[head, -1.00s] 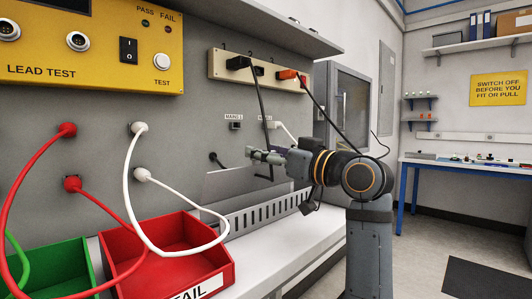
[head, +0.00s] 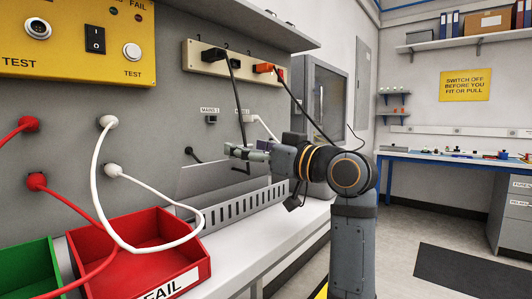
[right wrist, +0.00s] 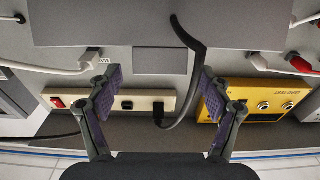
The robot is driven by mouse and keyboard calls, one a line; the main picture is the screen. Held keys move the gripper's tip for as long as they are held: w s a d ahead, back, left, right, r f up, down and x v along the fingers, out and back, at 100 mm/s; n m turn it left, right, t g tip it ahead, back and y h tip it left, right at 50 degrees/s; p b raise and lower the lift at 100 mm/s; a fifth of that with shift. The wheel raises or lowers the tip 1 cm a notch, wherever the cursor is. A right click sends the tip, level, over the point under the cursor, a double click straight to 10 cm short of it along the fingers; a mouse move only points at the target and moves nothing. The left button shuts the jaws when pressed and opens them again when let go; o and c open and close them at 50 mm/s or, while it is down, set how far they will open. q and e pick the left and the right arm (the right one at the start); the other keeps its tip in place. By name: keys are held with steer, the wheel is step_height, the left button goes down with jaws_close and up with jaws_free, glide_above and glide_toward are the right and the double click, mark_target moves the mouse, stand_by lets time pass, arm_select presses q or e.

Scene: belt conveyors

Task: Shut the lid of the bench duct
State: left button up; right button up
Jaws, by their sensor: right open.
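The bench duct (head: 245,208) is a pale grey slotted channel along the back of the white bench, by the wall. Its lid (head: 205,179) is a plain grey panel standing raised and tilted at the wall side. My right gripper (head: 238,151) is just above the lid's upper edge, its arm coming from the right. In the right wrist view the fingers (right wrist: 161,92) are open with nothing gripped between them. A grey panel that looks like the lid (right wrist: 100,25) spans the top there. A black cable (right wrist: 188,85) hangs between the fingers and crosses it. My left gripper is not in view.
A red FAIL tray (head: 140,245) and a green tray (head: 25,270) stand left of the duct. Red and white leads (head: 97,170) loop over them. A socket strip (head: 235,65) is on the wall above, with cables hanging near my right arm.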

steer(key=v, duration=1)
steer(key=shift+s+d, duration=0.1)
